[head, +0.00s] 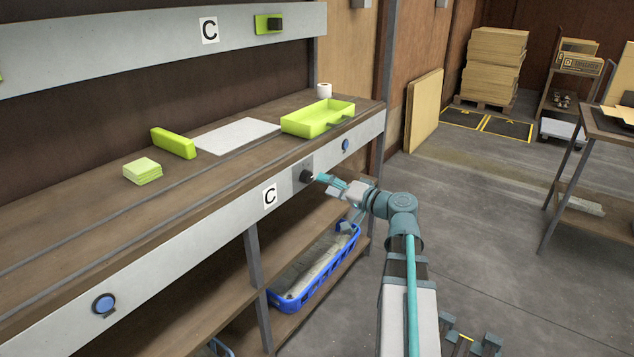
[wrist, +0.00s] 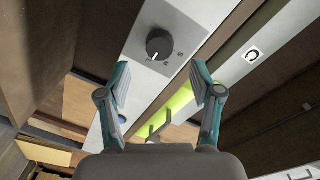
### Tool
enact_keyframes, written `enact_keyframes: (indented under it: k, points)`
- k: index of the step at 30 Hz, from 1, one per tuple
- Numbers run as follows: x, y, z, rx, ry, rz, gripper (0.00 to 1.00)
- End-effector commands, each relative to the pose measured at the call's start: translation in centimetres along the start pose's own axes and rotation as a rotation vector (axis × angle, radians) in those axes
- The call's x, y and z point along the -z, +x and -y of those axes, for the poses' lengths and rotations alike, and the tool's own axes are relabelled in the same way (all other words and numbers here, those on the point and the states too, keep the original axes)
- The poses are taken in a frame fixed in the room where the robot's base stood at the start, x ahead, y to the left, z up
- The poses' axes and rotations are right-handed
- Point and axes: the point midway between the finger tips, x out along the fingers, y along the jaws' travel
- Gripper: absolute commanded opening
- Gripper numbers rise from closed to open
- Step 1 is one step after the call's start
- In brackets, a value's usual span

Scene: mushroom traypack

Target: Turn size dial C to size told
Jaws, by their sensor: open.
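Size dial C is a dark round knob (head: 306,176) on a grey plate on the front rail of the bench, to the right of the lower C label (head: 269,196). It shows large in the wrist view (wrist: 159,44), above and between my fingertips. My gripper (head: 319,178) is close in front of the dial in the head view. In the wrist view my gripper (wrist: 161,80) is open with nothing between its fingers, and I cannot tell whether it touches the knob.
Blue buttons (head: 346,145) (head: 104,304) sit on the same rail on either side. A green tray (head: 318,118), white board (head: 236,136) and green pads (head: 143,171) lie on the bench. A blue crate (head: 290,300) stands on the shelf below. Another C label (head: 209,30) is on the upper rail.

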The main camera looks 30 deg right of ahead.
Motion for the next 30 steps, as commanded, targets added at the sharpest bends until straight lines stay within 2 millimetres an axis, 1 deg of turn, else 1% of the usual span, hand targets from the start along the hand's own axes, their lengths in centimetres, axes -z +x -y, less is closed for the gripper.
enact_keyframes:
  k: [1, 6, 9, 12, 16, 28, 30]
  points:
    - [-0.1, -1.3, 0.0, -0.001, 0.000, -0.002, 0.65]
    - [-0.1, -4.0, 0.0, -0.001, 0.000, -0.001, 0.65]
    - [-0.1, -5.1, 0.0, -0.001, 0.000, -0.001, 0.65]
    - [-0.1, -5.8, 0.0, 0.000, 0.001, 0.001, 0.65]
    - [0.0, -6.1, 0.0, 0.001, 0.001, 0.001, 0.65]
    - [0.0, -6.0, 0.0, 0.001, 0.005, 0.001, 0.65]
    - [-0.4, -6.0, 0.0, 0.002, 0.023, 0.019, 0.65]
